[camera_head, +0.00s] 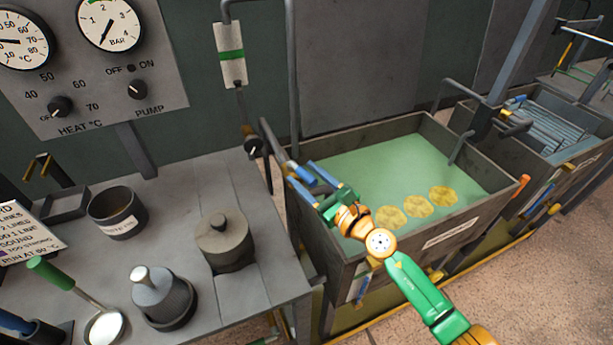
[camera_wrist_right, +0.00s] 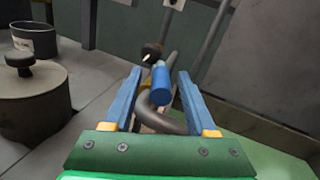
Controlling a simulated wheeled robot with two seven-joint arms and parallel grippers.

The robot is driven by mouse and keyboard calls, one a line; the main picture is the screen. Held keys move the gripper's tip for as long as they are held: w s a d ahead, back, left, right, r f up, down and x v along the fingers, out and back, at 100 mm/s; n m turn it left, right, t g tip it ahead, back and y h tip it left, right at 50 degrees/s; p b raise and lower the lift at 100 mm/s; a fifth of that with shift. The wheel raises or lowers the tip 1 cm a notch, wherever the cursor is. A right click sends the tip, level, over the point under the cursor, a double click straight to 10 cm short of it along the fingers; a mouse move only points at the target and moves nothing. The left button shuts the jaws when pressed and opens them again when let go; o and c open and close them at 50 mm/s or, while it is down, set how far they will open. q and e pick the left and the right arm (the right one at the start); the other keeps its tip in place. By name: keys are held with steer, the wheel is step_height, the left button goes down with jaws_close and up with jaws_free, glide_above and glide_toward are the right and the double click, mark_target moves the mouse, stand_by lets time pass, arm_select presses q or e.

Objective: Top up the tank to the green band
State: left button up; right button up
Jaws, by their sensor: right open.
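The tank (camera_head: 410,145) stands right of the bench, holding pale green liquid with several yellow discs in it. A white gauge strip (camera_head: 229,73) with a green band (camera_head: 231,55) is on the wall behind; its level is too small to read. A grey pipe with a blue grip (camera_wrist_right: 161,84) is at the tank's left back corner. My right gripper (camera_head: 300,173) is open there. In the right wrist view its blue fingers (camera_wrist_right: 160,75) stand on either side of the blue grip; contact cannot be told.
A heat and pump panel (camera_head: 90,60) is above. A second tank (camera_head: 545,130) adjoins at right. A black knob (camera_head: 253,146) is beside the pipe.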

steer(key=p+v, duration=0.1)
steer(key=v, duration=0.6)
stand_by(0.7)
